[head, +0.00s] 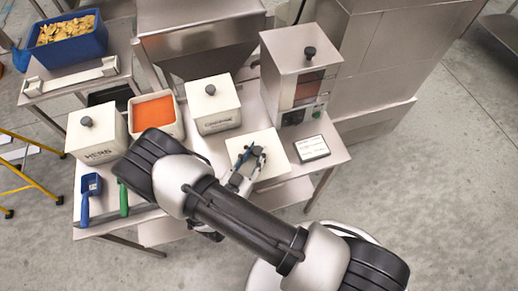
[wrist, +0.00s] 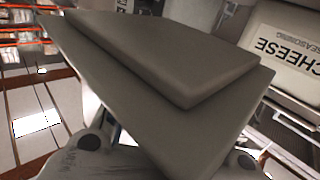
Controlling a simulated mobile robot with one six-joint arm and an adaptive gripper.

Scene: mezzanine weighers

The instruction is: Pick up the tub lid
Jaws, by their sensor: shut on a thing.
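The tub lid (head: 274,146) is a pale square plate at the front right of the steel bench. My gripper (head: 249,158) is over it and shut on it. In the wrist view the lid (wrist: 150,62) fills the middle as a grey slab with a smaller stepped layer. Parts of my fingers show at the bottom of that view; the grip contact is hidden. I cannot tell whether the lid touches the bench. An open tub of orange powder (head: 155,110) stands at the back left of the lid.
Lidded tubs stand on either side of the open one: herb (head: 97,140) and cheese (head: 213,108). The cheese label (wrist: 285,45) shows in the wrist view. A steel machine (head: 298,72) and small sign (head: 312,147) stand right. Blue (head: 88,193) and green (head: 123,198) scoops lie front left.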

